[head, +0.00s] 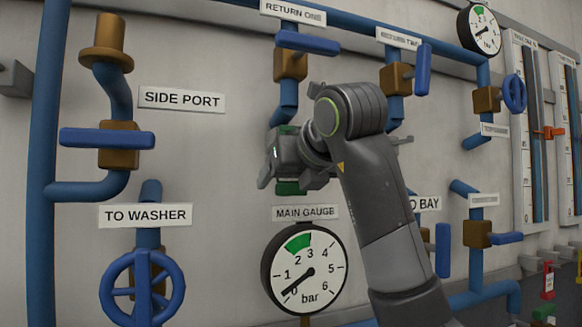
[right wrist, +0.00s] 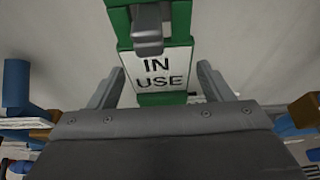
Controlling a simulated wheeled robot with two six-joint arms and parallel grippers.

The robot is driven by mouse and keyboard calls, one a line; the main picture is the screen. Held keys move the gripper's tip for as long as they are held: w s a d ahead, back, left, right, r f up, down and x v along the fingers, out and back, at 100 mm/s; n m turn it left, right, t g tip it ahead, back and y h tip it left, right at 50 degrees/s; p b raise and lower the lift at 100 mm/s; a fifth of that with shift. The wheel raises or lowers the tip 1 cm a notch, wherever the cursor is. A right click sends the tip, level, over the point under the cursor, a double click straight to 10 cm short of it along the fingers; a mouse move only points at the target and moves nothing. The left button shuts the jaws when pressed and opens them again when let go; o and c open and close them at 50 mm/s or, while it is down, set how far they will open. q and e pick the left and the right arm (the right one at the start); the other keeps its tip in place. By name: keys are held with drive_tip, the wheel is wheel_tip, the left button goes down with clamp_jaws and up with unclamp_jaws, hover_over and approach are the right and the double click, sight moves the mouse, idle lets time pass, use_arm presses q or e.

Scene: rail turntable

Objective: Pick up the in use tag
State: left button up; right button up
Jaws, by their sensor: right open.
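The in use tag (right wrist: 157,80) is a green plate with a white panel lettered "IN USE". It shows in the right wrist view, upright, with a grey peg (right wrist: 148,32) in front of its upper part. In the head view only green edges of the tag (head: 290,188) show above and below my right gripper (head: 286,165), which hides the rest. My right gripper is open, with one finger to each side of the tag in the wrist view. I cannot tell whether the fingers touch it. My left gripper is not in view.
The main gauge (head: 305,268) is on the wall just below my gripper. Above is the "RETURN ONE" valve (head: 290,65); more pipes and valves are to the right.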

drive_tip(key=shift+s, duration=0.1)
drive_tip(key=shift+c, duration=0.2)
drive_tip(key=shift+c, duration=1.1)
drive_tip(key=c, duration=0.8)
drive_tip(key=shift+r, duration=0.2)
